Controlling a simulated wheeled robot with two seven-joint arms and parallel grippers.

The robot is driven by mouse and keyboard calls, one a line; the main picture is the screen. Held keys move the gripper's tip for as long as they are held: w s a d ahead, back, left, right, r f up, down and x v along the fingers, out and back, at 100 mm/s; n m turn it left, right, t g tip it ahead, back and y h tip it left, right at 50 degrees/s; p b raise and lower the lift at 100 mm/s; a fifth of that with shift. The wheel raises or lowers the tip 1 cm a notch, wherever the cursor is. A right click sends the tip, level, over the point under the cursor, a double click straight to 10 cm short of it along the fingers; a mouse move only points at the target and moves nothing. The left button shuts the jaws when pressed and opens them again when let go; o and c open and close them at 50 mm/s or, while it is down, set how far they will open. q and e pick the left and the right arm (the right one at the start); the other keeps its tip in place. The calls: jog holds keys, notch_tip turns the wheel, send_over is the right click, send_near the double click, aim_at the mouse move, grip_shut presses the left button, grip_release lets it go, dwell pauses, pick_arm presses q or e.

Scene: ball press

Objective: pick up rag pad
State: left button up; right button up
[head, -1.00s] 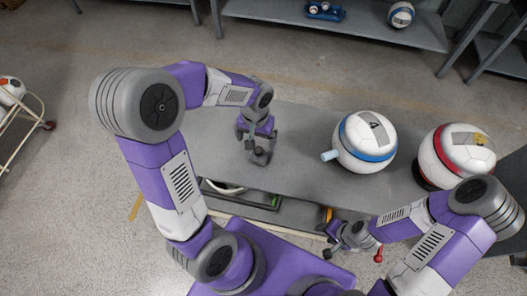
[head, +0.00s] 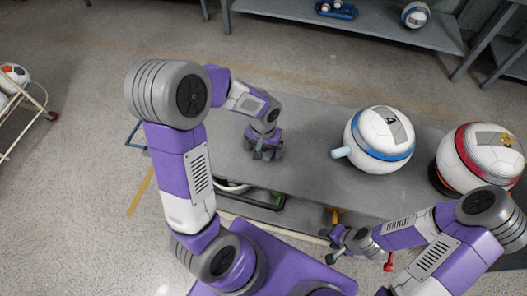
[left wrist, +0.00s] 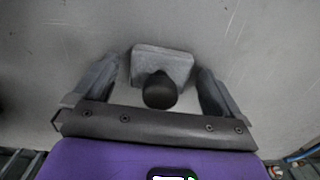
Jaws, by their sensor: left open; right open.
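The rag pad (left wrist: 178,62), a grey block with a round black knob (left wrist: 160,92), rests on the grey table (head: 300,140) in the left wrist view. My left gripper (left wrist: 157,82) is open, with one finger on each side of the pad and knob and a gap on both sides. In the head view my left gripper (head: 263,153) points down over the left part of the table and mostly hides the pad. My right gripper (head: 337,246) is open and low at the table's front edge, and seems empty.
A white ball with a blue band (head: 380,139) and one with a red band (head: 481,157) stand right on the table. A shelf under the tabletop holds a green-and-black item (head: 262,198). The table's middle is clear.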

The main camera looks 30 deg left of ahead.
pick_arm(q)
jog(key=c, duration=1.1)
notch_tip(320, 180, up, 10)
jog(key=p, duration=0.3)
jog(key=shift+p, duration=0.3)
jog(key=shift+c, duration=0.2)
